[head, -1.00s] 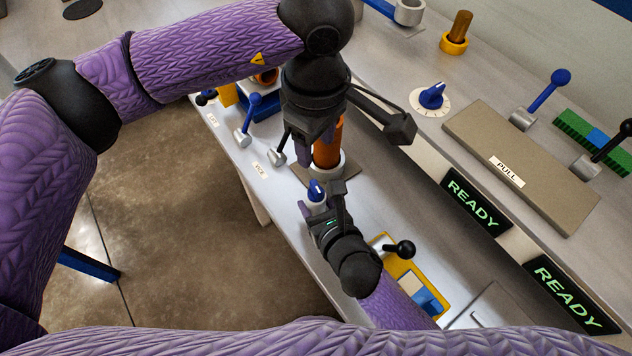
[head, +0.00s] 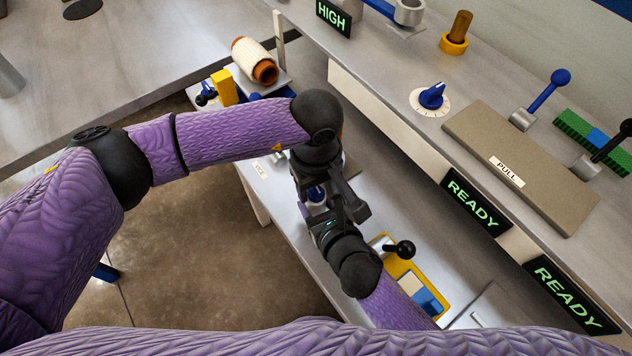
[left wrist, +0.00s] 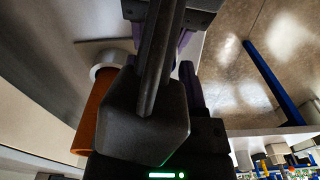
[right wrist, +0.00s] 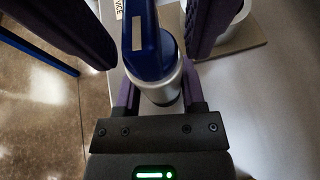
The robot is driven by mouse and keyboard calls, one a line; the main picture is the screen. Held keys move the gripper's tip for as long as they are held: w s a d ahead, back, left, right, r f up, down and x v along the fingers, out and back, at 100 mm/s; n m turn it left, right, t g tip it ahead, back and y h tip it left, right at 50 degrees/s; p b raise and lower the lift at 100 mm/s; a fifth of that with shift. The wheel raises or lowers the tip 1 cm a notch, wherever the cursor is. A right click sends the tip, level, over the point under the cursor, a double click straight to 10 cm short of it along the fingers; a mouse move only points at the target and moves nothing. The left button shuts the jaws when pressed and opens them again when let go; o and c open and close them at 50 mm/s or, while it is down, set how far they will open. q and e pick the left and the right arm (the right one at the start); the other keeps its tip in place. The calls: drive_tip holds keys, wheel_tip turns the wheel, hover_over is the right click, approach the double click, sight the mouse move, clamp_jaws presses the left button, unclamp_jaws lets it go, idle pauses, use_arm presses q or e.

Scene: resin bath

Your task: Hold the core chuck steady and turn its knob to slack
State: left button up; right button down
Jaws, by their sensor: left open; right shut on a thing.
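The core chuck (right wrist: 162,92) is a silver cylinder with a blue knob (right wrist: 148,40) on top that bears a pale stripe. My right gripper (head: 318,208) is shut on the silver body, low in the right wrist view. My left gripper (head: 313,182) is open. In the right wrist view its two dark purple fingers stand apart on either side of the knob, with gaps showing. In the head view my grippers cover most of the chuck, with only a bit of blue and silver visible. In the left wrist view a black block hides the knob.
An orange cylinder (left wrist: 93,115) in a white ring stands close beside the chuck. A yellow-framed panel with a black ball lever (head: 405,248) is to the right. Shelf edge with READY signs (head: 475,203) runs along the right. A wound roll (head: 254,60) lies at the back.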

use_arm(q)
clamp_jaws()
drive_tip(key=shift+n, duration=3)
unclamp_jaws()
wheel_tip(320, 180, up, 12)
